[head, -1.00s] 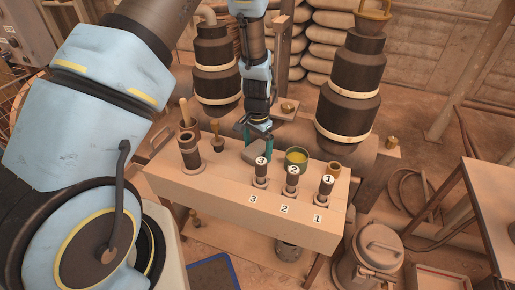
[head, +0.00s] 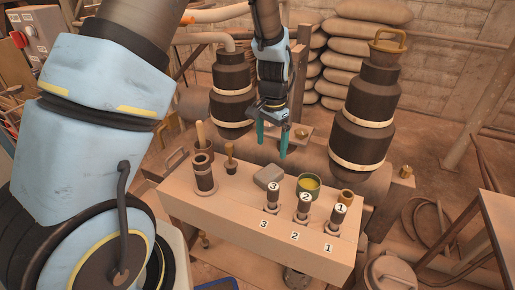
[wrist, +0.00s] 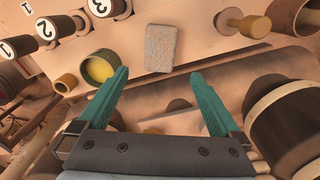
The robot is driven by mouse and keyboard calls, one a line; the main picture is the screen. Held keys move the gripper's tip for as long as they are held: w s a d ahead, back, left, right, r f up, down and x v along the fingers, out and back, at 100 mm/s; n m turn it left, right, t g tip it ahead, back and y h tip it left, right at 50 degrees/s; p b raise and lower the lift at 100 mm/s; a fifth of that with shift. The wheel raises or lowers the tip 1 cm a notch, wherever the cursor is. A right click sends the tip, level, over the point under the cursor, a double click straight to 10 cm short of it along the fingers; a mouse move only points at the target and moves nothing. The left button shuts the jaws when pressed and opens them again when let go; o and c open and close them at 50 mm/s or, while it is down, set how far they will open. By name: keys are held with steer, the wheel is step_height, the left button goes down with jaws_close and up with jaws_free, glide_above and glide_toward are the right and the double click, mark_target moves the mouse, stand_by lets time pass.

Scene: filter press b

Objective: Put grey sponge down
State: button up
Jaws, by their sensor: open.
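The grey sponge (head: 268,177) is a small grey block lying on the bench top (head: 232,203), behind the numbered bottle 3. It also shows whole in the wrist view (wrist: 161,48), ahead of the fingertips. My gripper (head: 272,148) hangs above the back of the bench, its two teal fingers spread wide. In the wrist view my gripper (wrist: 158,76) has nothing between its fingers. The sponge is apart from both fingers.
Bottles numbered 3 (head: 273,197), 2 (head: 304,206) and 1 (head: 338,219) stand along the bench front. A green cup with yellow contents (head: 309,187) stands right of the sponge. A dark cylinder (head: 204,174) and a wooden-handled tool (head: 230,158) stand to the left.

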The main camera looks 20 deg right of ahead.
steer(key=w+a+r+n, duration=0.1)
steer(key=a+r+n, duration=0.25)
steer(key=a, duration=0.45)
steer(key=w+a+r+n, duration=0.15)
steer(key=a+r, duration=0.25)
steer(key=a, duration=0.4)
steer(key=s+a+r+n, duration=0.2)
steer(key=s+a+n, duration=0.1)
steer(key=a, duration=0.4)
steer(key=s+a+r+n+t, duration=0.1)
steer(key=s+a+r+n, duration=0.1)
steer(key=a, duration=0.5)
steer(key=shift+s+a+r+n+t, duration=0.2)
steer(key=shift+s+a+n+t, duration=0.15)
steer(key=shift+s+n, duration=0.55)
